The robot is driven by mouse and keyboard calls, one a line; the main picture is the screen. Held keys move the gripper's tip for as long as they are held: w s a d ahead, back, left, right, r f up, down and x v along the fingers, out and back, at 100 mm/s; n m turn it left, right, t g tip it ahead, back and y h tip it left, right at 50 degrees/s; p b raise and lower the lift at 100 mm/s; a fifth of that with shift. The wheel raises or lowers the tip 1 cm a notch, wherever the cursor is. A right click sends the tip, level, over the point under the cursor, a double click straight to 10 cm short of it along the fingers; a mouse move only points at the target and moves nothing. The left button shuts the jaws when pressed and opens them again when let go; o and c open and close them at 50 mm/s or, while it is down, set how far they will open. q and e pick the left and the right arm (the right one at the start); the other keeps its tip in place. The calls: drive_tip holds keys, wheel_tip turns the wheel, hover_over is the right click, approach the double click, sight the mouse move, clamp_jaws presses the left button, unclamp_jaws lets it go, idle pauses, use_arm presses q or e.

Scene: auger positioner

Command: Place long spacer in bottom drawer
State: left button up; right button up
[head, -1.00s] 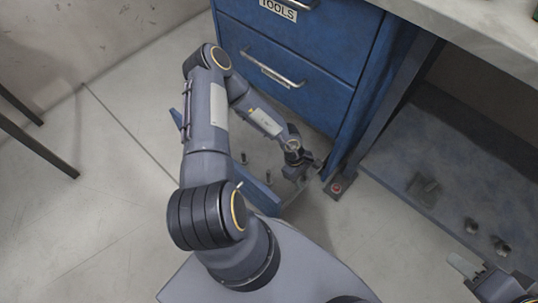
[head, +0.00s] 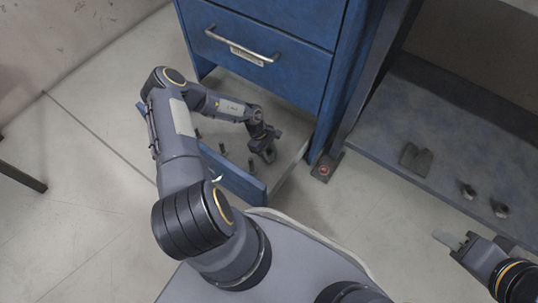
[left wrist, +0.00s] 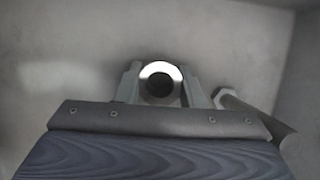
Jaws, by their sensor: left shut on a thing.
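The bottom drawer (head: 232,178) of the blue cabinet is pulled open, with its pale floor showing. My left gripper (head: 266,153) reaches down into its right part. In the left wrist view the left gripper (left wrist: 160,90) is shut on a round, hollow metal piece, seen end-on with a dark bore, which looks like the long spacer (left wrist: 160,67). Its length and any contact with the drawer floor are hidden. A bolt-like rod (left wrist: 255,113) lies just right of the fingers. My right gripper (head: 458,241) is over the floor at lower right; its finger gap is unclear.
Several dark bolts (head: 222,148) stand in the drawer, left of my left gripper. A closed upper drawer (head: 250,60) with a bar handle is above. A grey shelf (head: 440,130) at right carries a dark block (head: 415,158) and small cylinders (head: 468,191).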

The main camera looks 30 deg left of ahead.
use_arm(q)
drive_tip(key=shift+f, duration=0.15)
drive_tip(key=shift+f, duration=0.15)
drive_tip(key=o, duration=1.2)
drive_tip(key=shift+r, duration=0.25)
drive_tip(key=p+v, duration=0.5)
drive_tip(key=v, duration=0.6)
drive_tip(key=shift+a+r, duration=0.15)
drive_tip(key=shift+r, duration=0.25)
